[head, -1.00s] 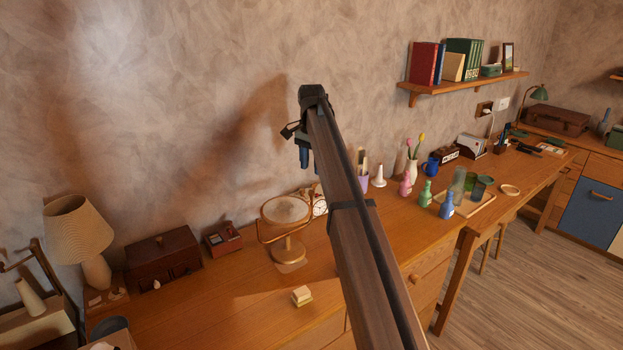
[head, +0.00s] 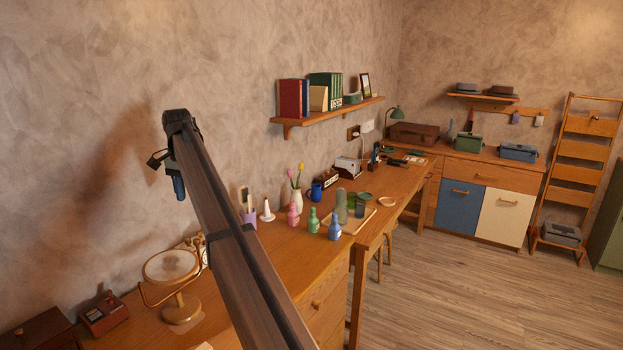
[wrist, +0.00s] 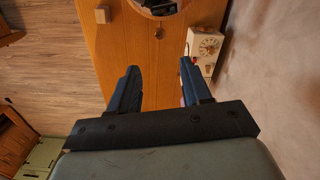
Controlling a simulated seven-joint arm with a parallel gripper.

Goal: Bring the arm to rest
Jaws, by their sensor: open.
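My arm crosses the head view from the bottom middle up to the left, raised in front of the wall. My gripper (head: 178,187) hangs at its far end, pointing down, above the desk (head: 240,283). In the wrist view my gripper (wrist: 159,68) shows two dark fingers spread apart with nothing between them. The desk top (wrist: 130,45) lies beyond the fingertips. The fingers touch nothing that I can see.
A round mirror on a stand (head: 172,268) and a red-brown box (head: 104,314) stand below my arm. Vases, bottles and a tray (head: 357,222) stand farther right. A bookshelf (head: 330,115) juts from the wall.

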